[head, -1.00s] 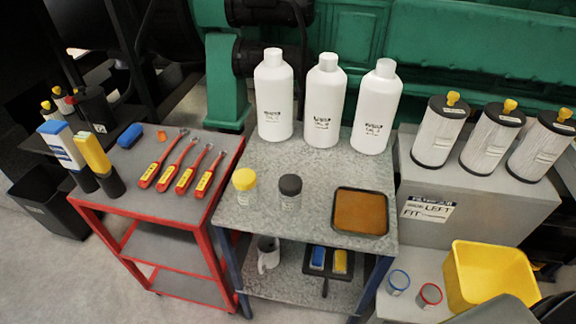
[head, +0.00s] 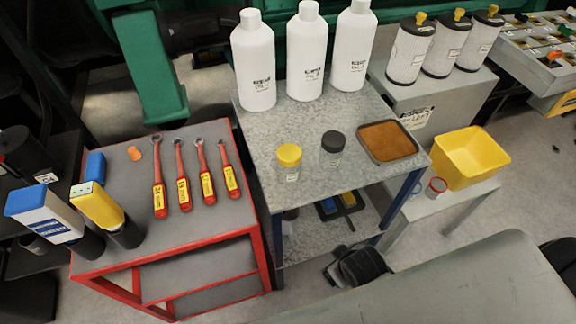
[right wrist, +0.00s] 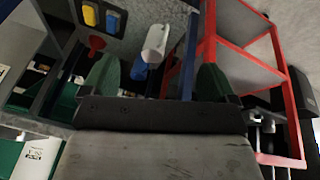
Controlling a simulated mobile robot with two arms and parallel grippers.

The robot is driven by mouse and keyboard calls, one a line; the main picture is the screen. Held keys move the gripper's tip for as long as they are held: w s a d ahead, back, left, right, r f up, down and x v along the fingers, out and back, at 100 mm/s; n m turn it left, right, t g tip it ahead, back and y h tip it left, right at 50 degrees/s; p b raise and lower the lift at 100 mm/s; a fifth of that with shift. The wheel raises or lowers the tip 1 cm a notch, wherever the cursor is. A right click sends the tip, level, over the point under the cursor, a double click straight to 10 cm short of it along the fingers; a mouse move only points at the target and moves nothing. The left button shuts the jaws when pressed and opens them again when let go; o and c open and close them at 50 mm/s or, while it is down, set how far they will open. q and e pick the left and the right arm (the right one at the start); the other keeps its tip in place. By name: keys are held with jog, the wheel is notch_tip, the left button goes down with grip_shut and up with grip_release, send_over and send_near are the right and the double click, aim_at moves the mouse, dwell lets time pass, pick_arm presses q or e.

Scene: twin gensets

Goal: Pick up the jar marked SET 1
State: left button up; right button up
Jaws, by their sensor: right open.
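The jars cannot be made out there. My left gripper is not in view.
Large white bottles (head: 306,50) line the table's back. A brown tray (head: 388,142) sits right of the jars. A red cart (head: 262,262) with red-handled wrenches (head: 182,188) stands left. A yellow bin (head: 470,158) stands right.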

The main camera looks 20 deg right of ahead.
notch_tip(320, 180, up, 6)
jog(key=w+d+n+t, duration=0.1)
jog(key=w+n+t, duration=0.1)
jog(key=n+t+y, duration=0.7)
jog(key=n+t, duration=0.4)
jog(key=n, duration=2.3)
send_near(297, 171)
jog(key=w, duration=0.2)
jog(key=shift+n+g, duration=0.3)
jog(key=x, duration=0.1)
jog(key=p+x, duration=0.1)
jog(key=x, duration=0.3)
jog(key=shift+a+r+p, duration=0.25)
jog(key=shift+a+p, duration=0.1)
jog(key=p+x, duration=0.1)
jog(key=x, duration=0.5)
jog(key=shift+s, duration=0.1)
jog(key=shift+c, duration=0.8)
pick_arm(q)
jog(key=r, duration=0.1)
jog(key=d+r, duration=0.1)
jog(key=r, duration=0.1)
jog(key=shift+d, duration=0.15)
pick_arm(e)
jog(key=c, duration=0.8)
